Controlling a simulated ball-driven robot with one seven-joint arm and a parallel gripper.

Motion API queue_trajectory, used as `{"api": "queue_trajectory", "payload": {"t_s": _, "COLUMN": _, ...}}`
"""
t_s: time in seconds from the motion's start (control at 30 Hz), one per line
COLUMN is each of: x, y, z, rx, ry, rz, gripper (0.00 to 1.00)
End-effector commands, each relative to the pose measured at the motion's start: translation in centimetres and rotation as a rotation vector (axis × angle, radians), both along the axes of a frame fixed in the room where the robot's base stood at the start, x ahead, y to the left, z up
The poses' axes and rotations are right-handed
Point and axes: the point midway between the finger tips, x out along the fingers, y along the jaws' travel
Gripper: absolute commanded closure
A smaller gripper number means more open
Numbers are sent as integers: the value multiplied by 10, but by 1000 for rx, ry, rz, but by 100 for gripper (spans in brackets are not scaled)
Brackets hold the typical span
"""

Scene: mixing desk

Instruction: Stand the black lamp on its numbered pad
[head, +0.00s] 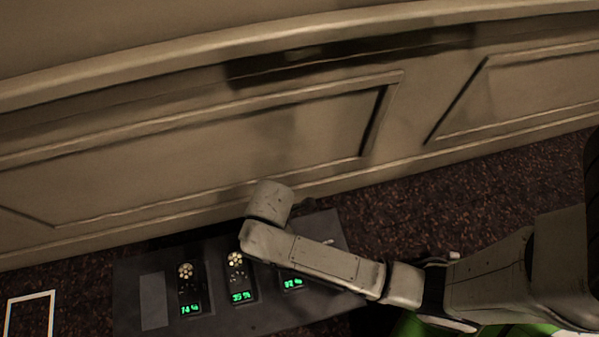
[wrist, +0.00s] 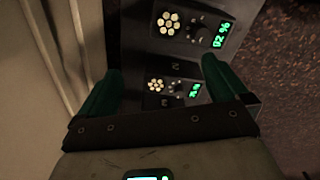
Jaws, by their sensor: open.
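In the wrist view my gripper (wrist: 160,66) is open, its two green fingers apart with nothing held between them. Beyond the fingers a dark unit (wrist: 176,98) with a cluster of pale round lights and a green readout shows in the gap; I cannot judge its distance. In the head view the gripper itself cannot be made out at the end of my arm. No thing can be told for sure as the black lamp; dark units like these stand on the desk. No numbered pad can be clearly read.
A dark desk (head: 210,325) holds dark units with green readouts, one at the left (head: 189,290) and one in the middle (head: 238,278); my arm partly covers the right one (head: 292,284). A grey patch (head: 153,300) lies left. A panelled wall (head: 200,150) stands close behind.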

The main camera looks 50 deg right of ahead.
Motion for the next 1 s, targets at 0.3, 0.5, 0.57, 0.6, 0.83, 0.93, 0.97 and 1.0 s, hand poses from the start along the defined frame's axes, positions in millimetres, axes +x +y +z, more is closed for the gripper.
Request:
{"api": "queue_trajectory", "payload": {"t_s": 0.3, "x": -71, "y": -102, "z": 64, "rx": 24, "ry": -18, "rz": -960, "gripper": 0}}
{"api": "queue_trajectory", "payload": {"t_s": 0.5, "x": -98, "y": -127, "z": 87, "rx": 31, "ry": -31, "rz": -1263, "gripper": 0}}
{"api": "queue_trajectory", "payload": {"t_s": 0.57, "x": -101, "y": -129, "z": 90, "rx": 32, "ry": -34, "rz": -1297, "gripper": 0}}
{"api": "queue_trajectory", "payload": {"t_s": 0.6, "x": -102, "y": -130, "z": 91, "rx": 32, "ry": -34, "rz": -1309, "gripper": 0}}
{"api": "queue_trajectory", "payload": {"t_s": 0.83, "x": -101, "y": -130, "z": 91, "rx": 33, "ry": -34, "rz": -1313, "gripper": 0}}
{"api": "queue_trajectory", "payload": {"t_s": 0.93, "x": -101, "y": -130, "z": 91, "rx": 33, "ry": -34, "rz": -1311, "gripper": 0}}
{"api": "queue_trajectory", "payload": {"t_s": 0.97, "x": -101, "y": -130, "z": 91, "rx": 33, "ry": -34, "rz": -1311, "gripper": 0}}
{"api": "queue_trajectory", "payload": {"t_s": 1.0, "x": -101, "y": -130, "z": 91, "rx": 33, "ry": -34, "rz": -1311, "gripper": 0}}
